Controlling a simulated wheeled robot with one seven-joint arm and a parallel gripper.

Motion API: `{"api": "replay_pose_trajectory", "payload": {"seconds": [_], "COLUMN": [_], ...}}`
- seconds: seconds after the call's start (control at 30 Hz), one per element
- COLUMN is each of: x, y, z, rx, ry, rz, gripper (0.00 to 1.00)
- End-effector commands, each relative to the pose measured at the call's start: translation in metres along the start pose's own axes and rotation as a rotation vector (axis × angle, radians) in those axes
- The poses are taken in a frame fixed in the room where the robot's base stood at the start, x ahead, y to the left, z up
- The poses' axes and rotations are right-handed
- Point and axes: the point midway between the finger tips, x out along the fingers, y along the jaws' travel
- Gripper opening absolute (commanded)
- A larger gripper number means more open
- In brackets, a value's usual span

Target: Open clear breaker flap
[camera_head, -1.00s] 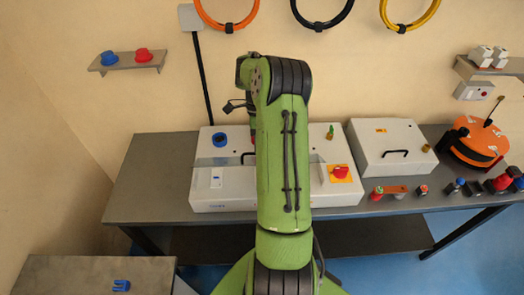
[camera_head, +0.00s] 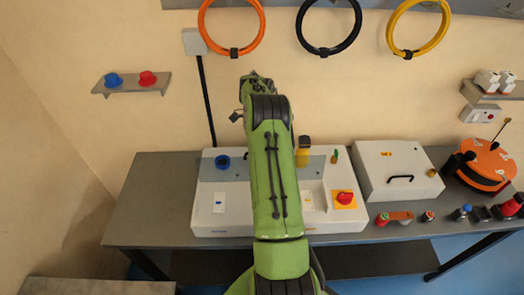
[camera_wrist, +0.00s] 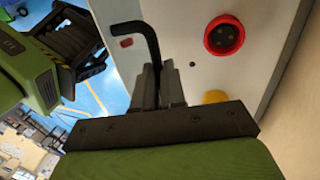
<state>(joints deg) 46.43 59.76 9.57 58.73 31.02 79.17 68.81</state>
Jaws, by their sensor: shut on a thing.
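The white busbar machine (camera_head: 210,222) stands on the grey table. A clear, grey-tinted flap (camera_head: 237,172) shows as a band across its upper part; its exact angle is hard to tell. White breaker panels (camera_head: 219,203) sit below that band, with no flap edge seen over them. In the wrist view my gripper (camera_wrist: 158,88) is shut on a black bent handle (camera_wrist: 151,40), which passes between the fingers. The white machine face with a red round socket (camera_wrist: 224,35) lies beyond it.
A red rotary switch (camera_head: 345,198) on yellow is at the machine's right, a blue ring (camera_head: 222,162) at its left. A white lidded box (camera_head: 400,165) and an orange reel (camera_head: 488,165) stand to the right. Cable coils (camera_head: 328,25) hang above.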

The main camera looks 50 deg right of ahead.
Motion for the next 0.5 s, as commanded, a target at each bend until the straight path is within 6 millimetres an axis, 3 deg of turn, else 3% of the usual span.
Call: {"api": "replay_pose_trajectory", "payload": {"seconds": [0.5], "x": [0.0048], "y": [-0.0101], "z": [0.0012], "rx": [-0.012], "ry": [0.001], "rz": [-0.005], "gripper": [0.0]}}
